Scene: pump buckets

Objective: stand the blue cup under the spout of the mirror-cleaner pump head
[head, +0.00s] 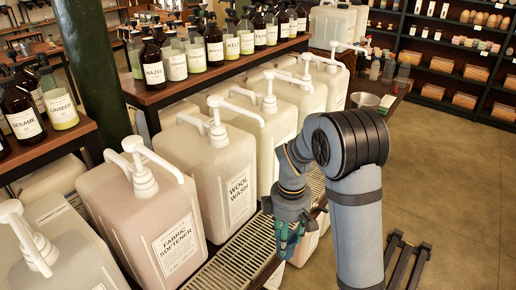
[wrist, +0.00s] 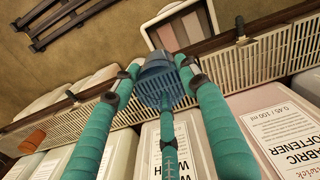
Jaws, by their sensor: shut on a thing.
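My gripper (head: 288,240) hangs over the slatted drip grate, in front of the wool-wash container (head: 225,180). In the wrist view, its teal-wrapped fingers (wrist: 160,85) are closed around the blue cup (wrist: 158,68), held near the fingertips with the grate behind it. I cannot make the cup out clearly in the head view. White pump heads top a row of large containers, such as the wool-wash pump head (head: 215,125) and the fabric-softener pump head (head: 140,170). I cannot read a mirror-cleaner label in either view, so I cannot tell which pump head is that one.
The drip grate (head: 235,255) runs along the container fronts. An orange pot (wrist: 32,141) is at its far left in the wrist view. A metal bowl (head: 365,100) stands at the row's far end. Labelled bottles (head: 175,62) fill the shelf behind.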

